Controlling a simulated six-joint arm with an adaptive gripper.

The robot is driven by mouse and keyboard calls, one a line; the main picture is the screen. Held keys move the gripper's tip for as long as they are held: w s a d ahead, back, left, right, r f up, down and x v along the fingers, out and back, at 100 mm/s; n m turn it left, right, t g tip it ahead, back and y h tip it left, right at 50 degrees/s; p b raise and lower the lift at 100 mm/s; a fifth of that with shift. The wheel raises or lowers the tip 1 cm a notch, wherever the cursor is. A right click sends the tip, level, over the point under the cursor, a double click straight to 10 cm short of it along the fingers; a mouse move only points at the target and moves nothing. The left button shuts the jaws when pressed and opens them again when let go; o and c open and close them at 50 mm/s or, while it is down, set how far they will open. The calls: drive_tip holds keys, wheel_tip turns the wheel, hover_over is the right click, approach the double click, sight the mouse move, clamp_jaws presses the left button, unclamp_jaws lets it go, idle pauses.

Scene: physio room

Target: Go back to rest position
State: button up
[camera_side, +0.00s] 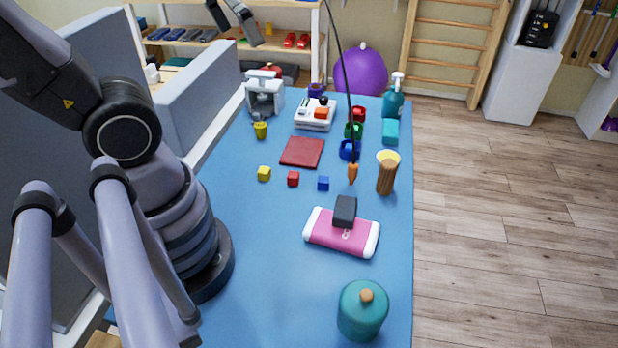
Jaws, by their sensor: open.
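My gripper (238,34) shows at the top edge, left of centre. Its two dark fingers are apart with nothing visible between them. It hangs in front of the shelf and beyond the far left of the blue table (265,300), and appears well above the table top. Its wrist is cut off by the frame's top edge. The task names no object.
On the table are a pink pack (338,236) bearing a dark block (345,210), a teal jar (361,312), small cubes (293,179) and a wooden cylinder (386,178). A black cord ends in an orange tip (353,173).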

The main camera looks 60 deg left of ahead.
drive_tip(key=shift+s+a+r+m+t+y, duration=0.15)
drive_tip(key=shift+s+a+r+t+y, duration=0.15)
drive_tip(key=shift+s+a+t, duration=0.25)
drive_tip(key=shift+s+a+r+m+t+y, duration=0.2)
drive_tip(key=shift+s+a+r+t, duration=0.1)
drive_tip(key=shift+s+t, duration=0.25)
